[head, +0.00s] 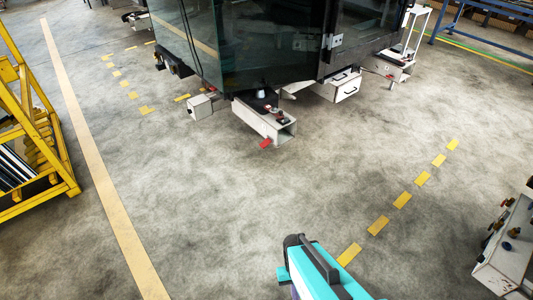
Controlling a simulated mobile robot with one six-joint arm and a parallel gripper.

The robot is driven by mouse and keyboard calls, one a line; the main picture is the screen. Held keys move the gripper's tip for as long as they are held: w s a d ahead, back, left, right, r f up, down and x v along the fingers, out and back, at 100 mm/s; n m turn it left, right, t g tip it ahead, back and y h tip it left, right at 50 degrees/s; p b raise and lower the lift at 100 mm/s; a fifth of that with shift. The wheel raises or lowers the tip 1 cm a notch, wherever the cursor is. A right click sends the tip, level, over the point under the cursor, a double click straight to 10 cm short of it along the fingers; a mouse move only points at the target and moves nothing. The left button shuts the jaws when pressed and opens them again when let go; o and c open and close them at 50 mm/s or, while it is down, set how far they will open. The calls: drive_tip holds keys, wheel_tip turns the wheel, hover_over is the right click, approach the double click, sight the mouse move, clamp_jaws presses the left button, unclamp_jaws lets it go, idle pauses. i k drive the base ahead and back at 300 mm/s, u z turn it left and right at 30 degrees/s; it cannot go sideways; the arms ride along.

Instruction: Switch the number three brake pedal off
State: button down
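A red brake pedal (265,143) sticks out low at the near end of a pale trolley beam (270,124) under the dark glass cab. Another small red pedal (212,88) shows at the pale trolley end (200,107) to its left. A third red spot, perhaps a pedal (390,77), shows on the trolley part at the right. I cannot read any numbers, nor tell whether a pedal is on or off. My gripper is not in view; a teal and black part at the bottom looks like my own body.
The dark glass cab (270,45) fills the upper middle. A yellow frame (50,150) stands at the left. A pale unit with coloured knobs (508,250) stands at the lower right. Yellow dashes (402,200) mark the floor. The concrete floor (220,200) before the cab is clear.

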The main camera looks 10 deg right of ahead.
sight(265, 142)
drive_tip(key=u, duration=0.1)
drive_tip(key=i, duration=0.55)
drive_tip(key=u, duration=0.65)
drive_tip(key=i, duration=0.65)
drive_tip(key=u, duration=0.35)
